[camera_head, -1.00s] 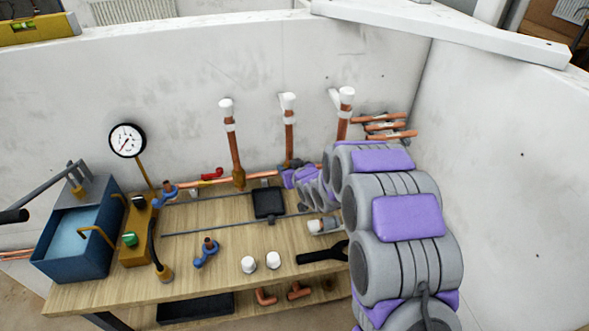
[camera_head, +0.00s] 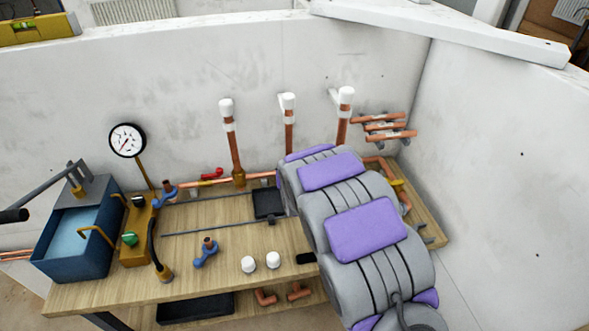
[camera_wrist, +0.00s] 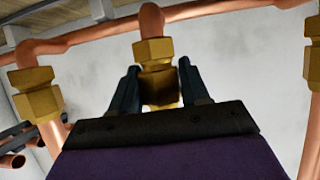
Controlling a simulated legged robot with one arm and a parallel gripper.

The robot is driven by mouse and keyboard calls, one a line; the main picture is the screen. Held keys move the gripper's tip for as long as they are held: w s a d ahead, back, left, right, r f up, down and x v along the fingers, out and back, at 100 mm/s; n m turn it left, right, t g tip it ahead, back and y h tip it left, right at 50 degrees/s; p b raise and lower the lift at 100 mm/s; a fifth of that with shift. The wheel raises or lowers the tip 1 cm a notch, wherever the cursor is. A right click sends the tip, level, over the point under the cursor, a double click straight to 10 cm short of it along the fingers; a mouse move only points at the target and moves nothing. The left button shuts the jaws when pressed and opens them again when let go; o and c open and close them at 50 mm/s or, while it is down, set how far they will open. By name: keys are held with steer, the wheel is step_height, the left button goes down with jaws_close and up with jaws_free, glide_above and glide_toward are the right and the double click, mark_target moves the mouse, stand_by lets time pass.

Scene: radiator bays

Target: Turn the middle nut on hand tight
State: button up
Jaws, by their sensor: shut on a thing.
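In the wrist view three brass fittings show on copper pipes: a left one (camera_wrist: 37,93), a middle one (camera_wrist: 154,50) and a right one (camera_wrist: 314,55). My gripper (camera_wrist: 158,70) has its two dark fingers on either side of the middle nut (camera_wrist: 159,88), the lower brass part of the middle fitting, and is shut on it. The fingers and the palm hide part of that nut. In the head view the middle upright pipe (camera_head: 289,137) has a white cap; my arm hides its lower end and my gripper.
The wooden bench (camera_head: 225,270) holds a blue tank (camera_head: 70,250), a pressure gauge (camera_head: 127,139), a blue-handled valve (camera_head: 206,252) and two white caps (camera_head: 260,262). A dark pad (camera_head: 268,203) lies behind them. White walls close the back and right side.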

steer(key=shift+a+m+h, duration=0.1)
steer(key=shift+m+h, duration=0.3)
steer(key=shift+p, duration=0.6)
steer(key=shift+c, duration=0.3)
steer(key=shift+r+m+h+p, duration=0.15)
steer(key=shift+m+h+p, duration=0.35)
steer(key=shift+h+p, duration=0.1)
steer(key=shift+m+h+p, duration=0.5)
steer(key=shift+p, duration=1.3)
steer(key=o, duration=1)
steer(key=shift+c, duration=0.2)
steer(key=shift+s, duration=0.1)
